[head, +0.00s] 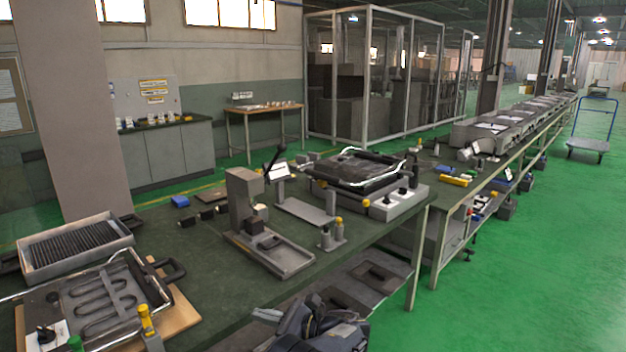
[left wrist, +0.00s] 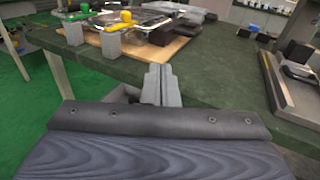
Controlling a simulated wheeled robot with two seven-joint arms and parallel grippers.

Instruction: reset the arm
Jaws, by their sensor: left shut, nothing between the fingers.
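My left gripper (head: 268,314) shows at the bottom of the head view, low in front of the workbench (head: 215,300). In the left wrist view its grey fingers (left wrist: 162,84) are together and hold nothing. They point toward the near edge of the green bench top (left wrist: 225,85). A metal tray with a looped heating element (head: 95,300) lies on a wooden board at the left end of the bench, apart from the gripper. My right gripper is in neither view.
A grey press-like fixture (head: 245,205) stands mid-bench. A black grill unit (head: 355,168) sits farther back. A ribbed plate in a tray (head: 75,248) lies behind the heating element. The bench has a lower shelf (head: 365,285). Green floor (head: 500,290) is open at right.

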